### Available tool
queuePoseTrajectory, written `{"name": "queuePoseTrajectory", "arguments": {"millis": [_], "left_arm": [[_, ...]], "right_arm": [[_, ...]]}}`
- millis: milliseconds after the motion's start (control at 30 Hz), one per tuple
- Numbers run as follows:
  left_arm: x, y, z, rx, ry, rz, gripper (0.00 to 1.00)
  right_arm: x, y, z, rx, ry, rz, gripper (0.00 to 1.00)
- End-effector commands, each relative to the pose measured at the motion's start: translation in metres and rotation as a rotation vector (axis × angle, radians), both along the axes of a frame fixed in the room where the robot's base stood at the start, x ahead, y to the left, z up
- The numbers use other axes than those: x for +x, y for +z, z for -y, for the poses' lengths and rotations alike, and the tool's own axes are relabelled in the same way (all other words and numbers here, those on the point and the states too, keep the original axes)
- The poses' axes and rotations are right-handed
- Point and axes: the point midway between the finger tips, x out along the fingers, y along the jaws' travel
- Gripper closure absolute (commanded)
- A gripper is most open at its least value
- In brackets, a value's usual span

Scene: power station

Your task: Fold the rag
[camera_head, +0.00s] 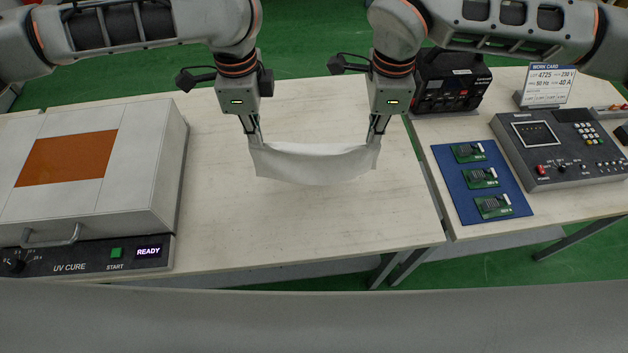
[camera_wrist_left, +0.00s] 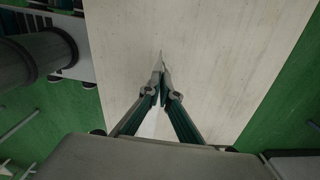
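A white rag (camera_head: 315,164) hangs between my two grippers over the middle of the pale table. Its top edge sags slightly between them. My left gripper (camera_head: 254,138) is shut on the rag's upper left corner. My right gripper (camera_head: 376,137) is shut on its upper right corner. In the left wrist view, the left fingertips (camera_wrist_left: 161,72) are together with a thin strip of the rag (camera_wrist_left: 160,58) at their tips. Whether the rag's lower edge touches the table cannot be told.
A UV cure box (camera_head: 140,150) stands on the left. On the right are a blue mat (camera_head: 450,190) with green circuit boards, a grey control panel (camera_head: 590,165), a black device (camera_head: 450,80) and a work card (camera_head: 548,84). The pale table (camera_head: 300,225) is clear around the rag.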

Motion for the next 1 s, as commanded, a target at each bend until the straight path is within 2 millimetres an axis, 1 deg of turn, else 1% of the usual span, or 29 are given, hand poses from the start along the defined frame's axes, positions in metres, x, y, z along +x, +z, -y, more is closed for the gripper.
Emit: {"name": "queuePoseTrajectory", "arguments": {"millis": [33,200,1000], "left_arm": [[-0.0001,0.0072,0.0,0.001,0.0,0.0,1.0],[-0.0002,0.0133,0.0003,0.0,0.0,0.0,1.0],[0.0001,0.0135,0.0004,0.0,0.0,0.0,1.0]], "right_arm": [[0.0001,0.0074,0.0,-0.001,0.0,0.0,1.0],[-0.0001,0.0132,-0.0002,-0.001,0.0,0.0,1.0],[0.0002,0.0133,-0.0003,0.0,0.0,0.0,1.0]]}}
